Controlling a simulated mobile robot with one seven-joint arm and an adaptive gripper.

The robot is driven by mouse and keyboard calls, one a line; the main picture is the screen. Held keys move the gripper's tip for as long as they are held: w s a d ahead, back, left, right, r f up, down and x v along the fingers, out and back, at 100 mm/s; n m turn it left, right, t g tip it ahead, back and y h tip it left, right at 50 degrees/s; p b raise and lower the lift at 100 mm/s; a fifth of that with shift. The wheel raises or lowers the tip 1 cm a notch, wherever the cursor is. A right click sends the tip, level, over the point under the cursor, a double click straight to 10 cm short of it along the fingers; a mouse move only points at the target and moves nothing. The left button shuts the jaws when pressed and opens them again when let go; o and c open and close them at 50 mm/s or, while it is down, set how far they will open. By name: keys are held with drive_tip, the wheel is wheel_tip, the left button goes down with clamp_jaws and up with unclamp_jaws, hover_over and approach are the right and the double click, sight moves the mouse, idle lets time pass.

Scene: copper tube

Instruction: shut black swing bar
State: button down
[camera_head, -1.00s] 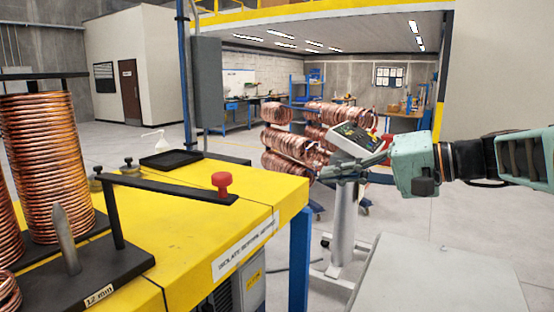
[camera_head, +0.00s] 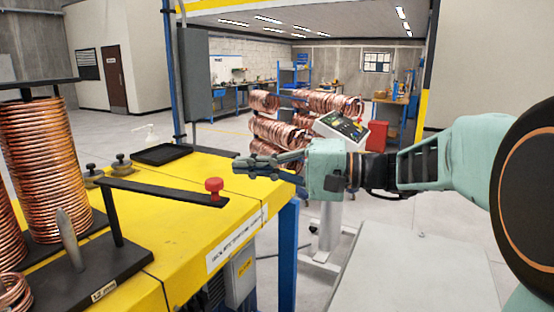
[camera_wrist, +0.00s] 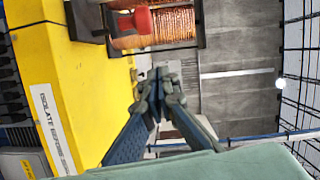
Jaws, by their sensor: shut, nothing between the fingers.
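The black swing bar (camera_head: 160,190) is a flat arm on a black post (camera_head: 114,220), sticking out to the right over the yellow table (camera_head: 190,240). A red knob (camera_head: 214,186) stands on its free end. The bar's end and the red knob (camera_wrist: 142,20) also show at the top of the wrist view. My gripper (camera_head: 240,166) is shut and empty, to the right of and beyond the knob, above the table's right edge. It does not touch the bar. In the wrist view my gripper (camera_wrist: 162,80) points toward the copper coils, with the knob up and left of its tips.
A black tray (camera_head: 162,154) lies at the table's back. A control panel stand (camera_head: 342,128) and more copper coils (camera_head: 280,132) stand behind my arm.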

drive_tip(key=shift+s+a+f+p, duration=0.1)
drive_tip(key=shift+s+a, duration=0.05)
drive_tip(key=shift+s, duration=0.45)
drive_tip(key=shift+s+a+f+p, duration=0.1)
drive_tip(key=shift+s+a+p, duration=0.1)
drive_tip(key=shift+s, duration=0.45)
drive_tip(key=shift+s+a+f+p, duration=0.1)
drive_tip(key=shift+s+a, duration=0.05)
drive_tip(key=shift+s, duration=0.45)
drive_tip(key=shift+s, duration=0.1)
